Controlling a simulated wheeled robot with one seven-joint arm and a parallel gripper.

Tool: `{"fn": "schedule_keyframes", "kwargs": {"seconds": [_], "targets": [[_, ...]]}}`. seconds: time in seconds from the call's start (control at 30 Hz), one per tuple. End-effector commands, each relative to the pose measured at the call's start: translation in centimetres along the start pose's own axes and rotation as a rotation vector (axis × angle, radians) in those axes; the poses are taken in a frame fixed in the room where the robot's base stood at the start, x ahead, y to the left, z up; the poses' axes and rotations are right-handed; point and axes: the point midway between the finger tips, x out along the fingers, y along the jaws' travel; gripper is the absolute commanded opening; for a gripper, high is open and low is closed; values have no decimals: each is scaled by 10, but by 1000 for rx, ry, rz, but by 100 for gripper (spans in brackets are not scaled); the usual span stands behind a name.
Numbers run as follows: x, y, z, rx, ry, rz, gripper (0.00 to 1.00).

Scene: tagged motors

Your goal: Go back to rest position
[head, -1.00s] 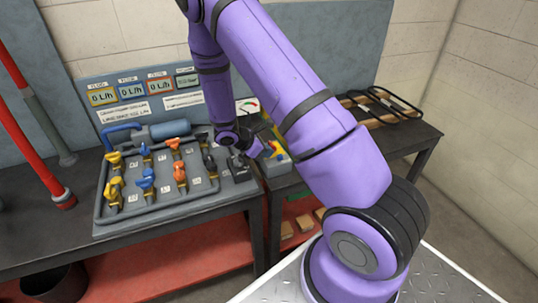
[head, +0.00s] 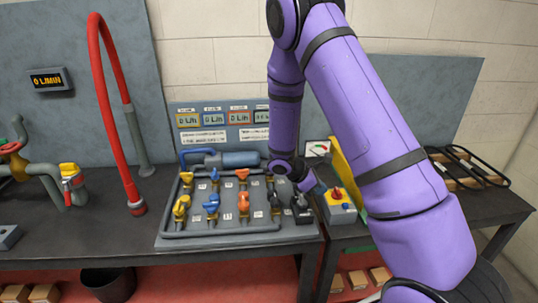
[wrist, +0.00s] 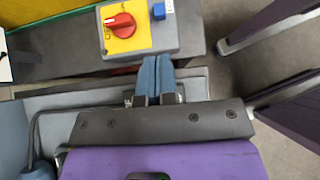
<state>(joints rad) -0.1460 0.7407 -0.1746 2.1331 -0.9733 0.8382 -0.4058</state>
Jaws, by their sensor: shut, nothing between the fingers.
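My purple arm reaches down from the top of the head view, and my gripper (head: 303,207) is at the right end of the valve panel. In the wrist view its two blue fingers (wrist: 155,72) are together with nothing between them. They point at the grey switch box (wrist: 140,48) with a yellow plate and a red rotary knob (wrist: 118,22). The box (head: 340,212) also shows just right of my gripper in the head view. I cannot tell the exact gap between fingertips and box.
The valve panel (head: 230,240) holds several yellow, blue and orange valves below flow displays. A red pipe (head: 117,100) stands left of it. A dark bin (head: 108,285) is below the left bench.

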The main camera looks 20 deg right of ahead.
Motion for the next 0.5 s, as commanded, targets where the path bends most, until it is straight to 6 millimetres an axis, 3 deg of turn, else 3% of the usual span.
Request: {"fn": "schedule_keyframes", "kwargs": {"seconds": [0.23,0.5], "targets": [[-10,-1,8,37,18,-1,0],[-66,-18,55,266,137,-15,0]]}}
